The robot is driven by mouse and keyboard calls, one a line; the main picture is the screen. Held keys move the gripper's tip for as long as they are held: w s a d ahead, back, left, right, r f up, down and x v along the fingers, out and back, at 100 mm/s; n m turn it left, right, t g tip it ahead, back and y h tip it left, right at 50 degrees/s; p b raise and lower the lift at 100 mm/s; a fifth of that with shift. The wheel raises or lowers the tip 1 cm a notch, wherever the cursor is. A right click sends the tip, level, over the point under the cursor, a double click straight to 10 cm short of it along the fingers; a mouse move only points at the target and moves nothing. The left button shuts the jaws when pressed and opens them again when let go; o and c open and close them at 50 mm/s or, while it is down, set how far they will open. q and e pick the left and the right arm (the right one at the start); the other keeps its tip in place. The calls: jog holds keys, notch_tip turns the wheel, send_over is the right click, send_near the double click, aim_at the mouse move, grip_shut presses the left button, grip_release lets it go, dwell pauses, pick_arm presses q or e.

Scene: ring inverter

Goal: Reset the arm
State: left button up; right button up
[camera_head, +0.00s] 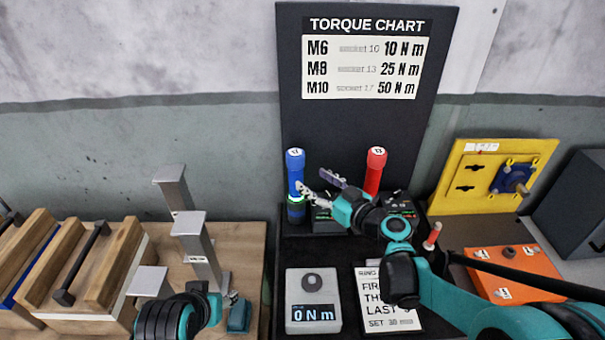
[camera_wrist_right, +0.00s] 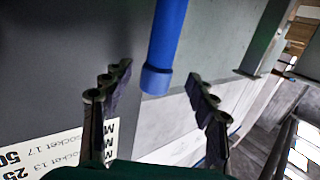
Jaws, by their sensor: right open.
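My right gripper (camera_head: 311,180) is open, its two fingers apart and pointing left beside the blue-handled tool (camera_head: 295,172) marked 17. The right wrist view shows the tool's blue handle (camera_wrist_right: 165,45) between and beyond the open fingers, with no clear contact. The tool stands upright in the head view. My right arm comes in from the lower right, over the instruction card (camera_head: 388,318), and hides part of it.
A red-handled tool (camera_head: 376,170) marked 13 stands behind my right gripper. A torque chart (camera_head: 362,60) rises at the back. A display reading 0 N m (camera_head: 314,315), an orange box (camera_head: 500,268) and a yellow panel (camera_head: 470,205) are nearby. Grey metal posts (camera_head: 190,235) stand near my left arm.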

jog(key=s+d+f+m+g+h, duration=0.2)
jog(key=s+d+f+h, duration=0.1)
jog(key=s, duration=0.5)
jog(key=s+d+f+m+g+h, duration=0.2)
jog(key=s+d+f+m+h, duration=0.1)
jog(key=s, duration=0.5)
jog(key=s+d+f+m+g+h, duration=0.2)
jog(key=s+d+f+h, duration=0.2)
jog(key=s, duration=0.5)
jog(key=d, duration=0.2)
jog(key=shift+d+f+g, duration=0.3)
